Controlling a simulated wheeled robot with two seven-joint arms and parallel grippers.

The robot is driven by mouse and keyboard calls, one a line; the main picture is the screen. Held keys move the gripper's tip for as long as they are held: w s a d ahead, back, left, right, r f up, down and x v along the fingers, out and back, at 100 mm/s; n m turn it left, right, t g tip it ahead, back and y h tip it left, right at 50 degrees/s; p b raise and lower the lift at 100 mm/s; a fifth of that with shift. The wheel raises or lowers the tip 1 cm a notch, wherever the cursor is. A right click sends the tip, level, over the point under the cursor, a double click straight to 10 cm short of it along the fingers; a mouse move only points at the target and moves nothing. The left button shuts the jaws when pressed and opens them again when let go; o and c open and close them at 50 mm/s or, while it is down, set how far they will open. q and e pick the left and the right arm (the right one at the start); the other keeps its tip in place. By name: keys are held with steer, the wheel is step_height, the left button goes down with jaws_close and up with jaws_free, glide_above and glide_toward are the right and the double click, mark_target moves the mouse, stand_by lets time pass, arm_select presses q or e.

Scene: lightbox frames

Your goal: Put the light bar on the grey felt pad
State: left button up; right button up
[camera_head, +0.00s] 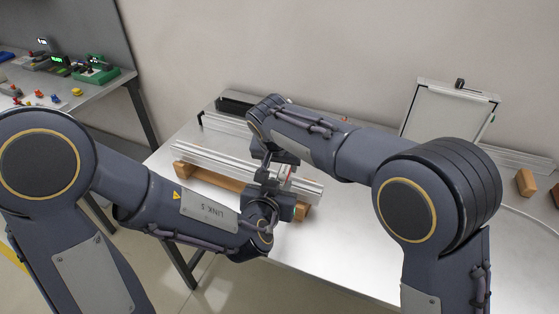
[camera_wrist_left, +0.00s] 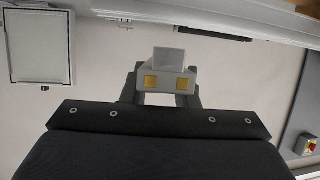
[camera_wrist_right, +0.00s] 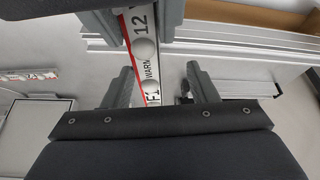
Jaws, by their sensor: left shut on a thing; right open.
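The light bar (camera_wrist_right: 147,60) is a narrow white strip with round domes, a red edge and printed lettering. In the right wrist view it runs lengthwise between the fingers of my right gripper (camera_wrist_right: 164,80), which is open with gaps on both sides. My left gripper (camera_wrist_left: 167,88) is shut on the light bar; a grey end with two gold patches (camera_wrist_left: 168,84) shows between its fingers. In the head view both grippers are close together above the table, and only a small part of the bar shows (camera_head: 288,171). I cannot make out the grey felt pad.
Aluminium profiles (camera_head: 205,160) and a wooden strip (camera_head: 215,181) lie beneath the grippers on the metal table (camera_head: 330,240). A framed panel (camera_head: 449,113) stands at the back right, with wooden blocks (camera_head: 525,182) farther right. A side bench (camera_head: 105,78) holds small parts.

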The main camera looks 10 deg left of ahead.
steer(key=shift+c, duration=0.2)
arm_select(q)
steer(key=shift+d, duration=0.15)
arm_select(e)
steer(key=shift+a, duration=0.15)
steer(key=c, duration=0.9)
arm_select(q)
steer(key=o, duration=0.8)
steer(key=shift+d, duration=0.1)
arm_select(e)
steer(key=shift+s+a+r, duration=0.1)
jaws_close()
arm_select(q)
steer(key=o, duration=0.3)
